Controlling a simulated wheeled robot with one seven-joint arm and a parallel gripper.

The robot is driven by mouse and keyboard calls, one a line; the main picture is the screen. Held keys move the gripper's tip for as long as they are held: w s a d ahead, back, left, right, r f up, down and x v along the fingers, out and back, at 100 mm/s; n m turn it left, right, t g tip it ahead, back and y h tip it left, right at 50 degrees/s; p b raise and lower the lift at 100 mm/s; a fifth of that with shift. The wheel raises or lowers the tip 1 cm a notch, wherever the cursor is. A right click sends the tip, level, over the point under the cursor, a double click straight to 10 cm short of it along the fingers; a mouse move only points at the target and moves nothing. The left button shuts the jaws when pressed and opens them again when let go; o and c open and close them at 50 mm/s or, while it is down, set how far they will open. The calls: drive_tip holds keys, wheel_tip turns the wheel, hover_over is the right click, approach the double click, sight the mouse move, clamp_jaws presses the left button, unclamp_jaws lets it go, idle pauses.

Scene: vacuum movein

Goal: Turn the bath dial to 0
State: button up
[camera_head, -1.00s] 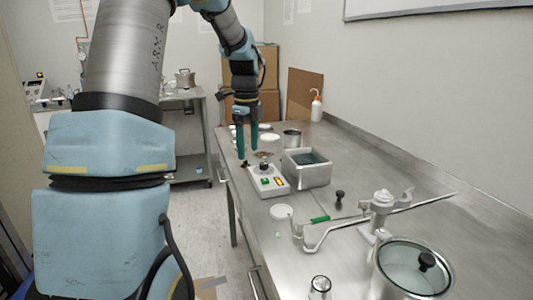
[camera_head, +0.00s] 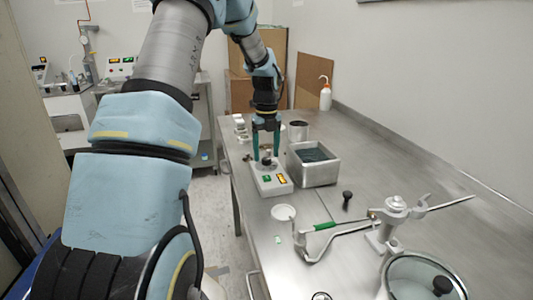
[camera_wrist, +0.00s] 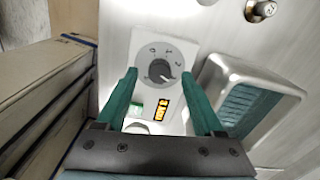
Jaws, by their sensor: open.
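The bath control box (camera_head: 270,180) is a pale unit on the steel table, with a green switch and an orange lit display. Its dark round dial (camera_wrist: 159,71) shows in the wrist view, ringed by a grey scale; its pointer is toward the lower right, and the numbers are too small to read surely. My gripper (camera_head: 266,157) points down over the dial end of the box. In the wrist view my gripper (camera_wrist: 162,78) is open, with one green finger on each side of the dial and a gap to each. The fingertips' height over the box is unclear.
A steel water bath (camera_head: 313,165) stands right beside the box. A metal cup (camera_head: 298,131) stands behind it. A white lid (camera_head: 283,212), a black knob (camera_head: 346,197) and a clamp with a green-handled rod (camera_head: 325,226) lie nearer. The table's left edge is close to the box.

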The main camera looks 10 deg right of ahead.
drive_tip(key=shift+f, duration=0.85)
drive_tip(key=shift+c, duration=0.2)
clamp_jaws()
